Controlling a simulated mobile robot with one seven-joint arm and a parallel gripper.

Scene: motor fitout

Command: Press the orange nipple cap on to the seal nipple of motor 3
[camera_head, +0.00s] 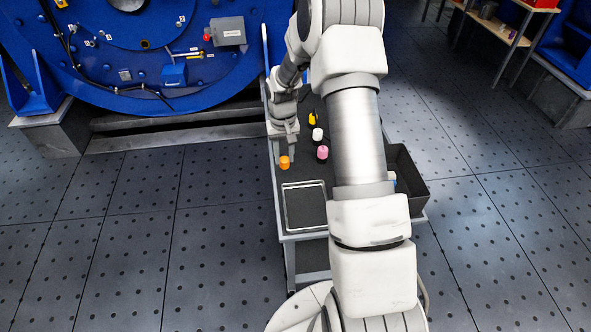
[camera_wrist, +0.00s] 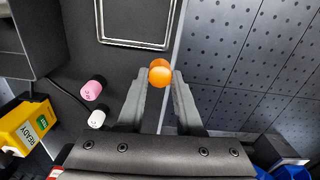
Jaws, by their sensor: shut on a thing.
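The orange nipple cap (camera_head: 284,162) is between the fingertips of my gripper (camera_head: 284,155), over the left side of the dark-topped trolley (camera_head: 305,234). In the wrist view the cap (camera_wrist: 160,73) sits between the tips of the two grey fingers (camera_wrist: 160,80), which are shut on it. I cannot tell whether the cap touches the trolley top. A large blue motor (camera_head: 120,75) stands at the back left. I cannot read a motor number or make out its seal nipple.
A pink cap (camera_wrist: 92,90) and a white cap (camera_wrist: 97,119) stand on the trolley. A yellow device marked READY (camera_wrist: 27,126) is nearby. A wire-framed rectangle (camera_head: 285,208) lies at the trolley's front. A black bin (camera_head: 409,181) is at its right. Open perforated floor lies left.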

